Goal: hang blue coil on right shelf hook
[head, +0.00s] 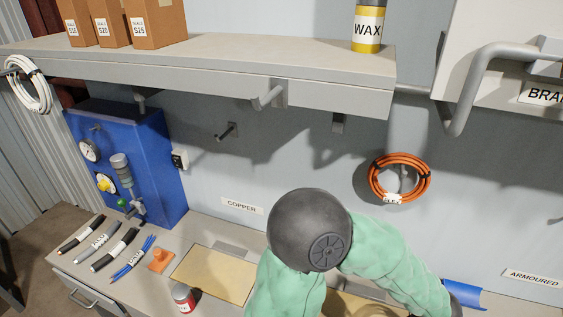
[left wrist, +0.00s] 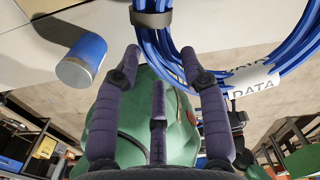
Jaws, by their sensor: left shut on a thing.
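In the left wrist view, the blue coil (left wrist: 292,62) runs along the top right with a white DATA label and a dark band. My left gripper (left wrist: 162,68) is shut on the coil, whose strands pass at its fingertips. In the head view the coil and the left gripper are not seen. My right gripper is not in view.
A white coil (head: 30,90) hangs at the shelf's left end. An orange coil (head: 372,180) hangs on the wall. A bare wall peg (head: 228,132) and a grey tubular handle (head: 465,90) also stick out. The bench holds cable pieces (head: 115,250) and a blue curved object (head: 465,294).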

